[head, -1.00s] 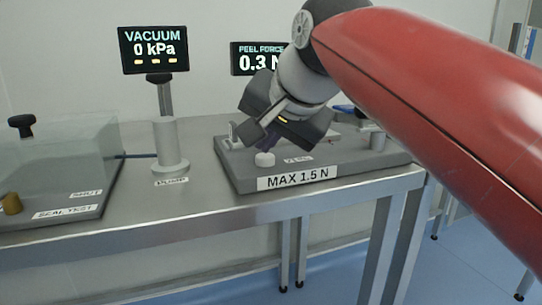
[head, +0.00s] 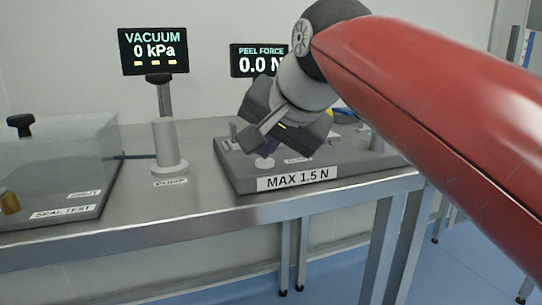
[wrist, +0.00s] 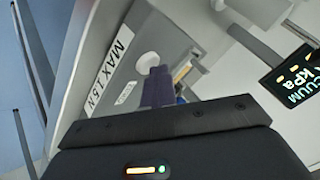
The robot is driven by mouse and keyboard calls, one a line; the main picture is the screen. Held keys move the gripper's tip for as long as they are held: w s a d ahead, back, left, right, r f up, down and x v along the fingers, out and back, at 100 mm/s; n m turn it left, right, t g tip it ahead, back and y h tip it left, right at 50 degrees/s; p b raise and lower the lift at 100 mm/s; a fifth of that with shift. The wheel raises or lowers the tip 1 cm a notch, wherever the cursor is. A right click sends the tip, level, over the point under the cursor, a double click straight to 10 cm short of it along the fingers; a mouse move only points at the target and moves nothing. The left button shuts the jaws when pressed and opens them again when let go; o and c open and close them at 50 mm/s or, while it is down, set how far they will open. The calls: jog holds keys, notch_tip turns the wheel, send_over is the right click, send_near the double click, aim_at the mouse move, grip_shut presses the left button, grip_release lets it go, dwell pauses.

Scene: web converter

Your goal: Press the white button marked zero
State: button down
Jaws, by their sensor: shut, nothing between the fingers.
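The white round button (wrist: 148,61) sits on the grey "MAX 1.5 N" base (head: 240,180), beside a small label (wrist: 127,92) too small to read surely. My gripper (wrist: 160,72) is shut and empty, its purple fingers pointing down at the button. In the wrist view the fingertips overlap the button's edge; I cannot tell whether they touch it. The peel force display (head: 260,60) reads 0.0 N, partly hidden by my arm.
A clear seal test box (head: 55,160) stands at the left. The steel table (head: 200,205) is bare between the pump and the grey base.

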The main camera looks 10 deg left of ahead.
aim_at(267, 163)
jog(key=shift+r+p, duration=1)
notch_tip(267, 163, up, 3)
jog(key=p, duration=0.2)
jog(key=shift+p, duration=0.35)
jog(key=shift+r+p, duration=0.5)
jog(key=shift+r, duration=0.55)
jog(key=shift+d+f, duration=0.1)
